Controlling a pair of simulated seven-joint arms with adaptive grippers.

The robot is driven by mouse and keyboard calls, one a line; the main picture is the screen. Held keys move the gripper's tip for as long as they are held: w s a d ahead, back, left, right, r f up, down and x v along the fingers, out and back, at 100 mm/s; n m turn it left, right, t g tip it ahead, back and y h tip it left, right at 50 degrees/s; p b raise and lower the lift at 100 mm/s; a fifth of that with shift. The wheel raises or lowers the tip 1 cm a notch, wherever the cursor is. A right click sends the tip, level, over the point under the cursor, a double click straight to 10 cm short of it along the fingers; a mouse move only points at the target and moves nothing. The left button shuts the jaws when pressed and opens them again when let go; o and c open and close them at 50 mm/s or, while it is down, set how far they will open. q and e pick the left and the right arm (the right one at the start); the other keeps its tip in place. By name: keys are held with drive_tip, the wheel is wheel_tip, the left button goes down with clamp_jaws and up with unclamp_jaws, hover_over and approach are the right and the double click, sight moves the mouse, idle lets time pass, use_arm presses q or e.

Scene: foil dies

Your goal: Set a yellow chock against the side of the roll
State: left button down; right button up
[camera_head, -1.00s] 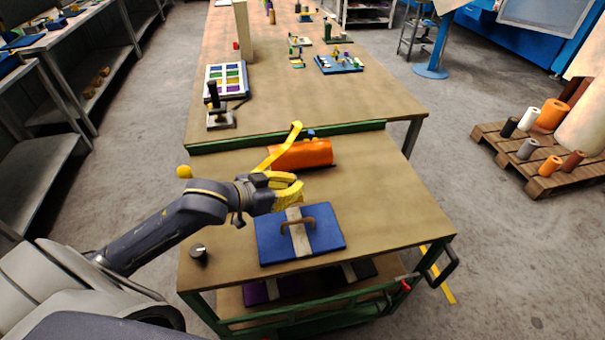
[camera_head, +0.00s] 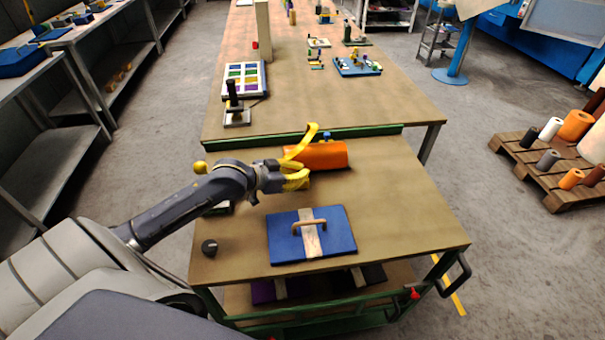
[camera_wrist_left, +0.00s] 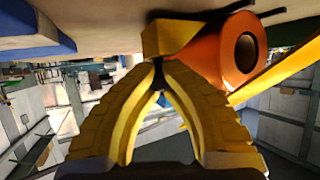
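The orange roll (camera_head: 325,156) lies on its side on the cart top near its far edge. It also shows in the left wrist view (camera_wrist_left: 218,58), with its dark hollow end facing the camera. A yellow chock (camera_wrist_left: 170,36) rests on the cart top beside the roll and appears to touch its side. My left gripper (camera_head: 301,181) is low at the near side of the roll. In the left wrist view its yellow ribbed fingers (camera_wrist_left: 159,72) come together at the tips, right at the chock, which is not clearly between them. My right gripper is out of view.
A yellow curved bar (camera_head: 304,142) rises by the roll. A blue board with a handle (camera_head: 285,240) lies nearer, with a black knob (camera_head: 209,248) to its left. The cart top's right side is clear. A longer table (camera_head: 360,105) stands behind.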

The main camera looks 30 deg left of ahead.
use_arm(q)
drive_tip(key=shift+w+a+f, duration=0.2)
drive_tip(key=shift+f, duration=0.1)
drive_tip(key=shift+f, duration=0.1)
drive_tip(key=c, duration=1.6)
unclamp_jaws()
drive_tip(key=shift+o, duration=0.2)
drive_tip(key=shift+s, duration=0.1)
drive_tip(key=v, duration=1.2)
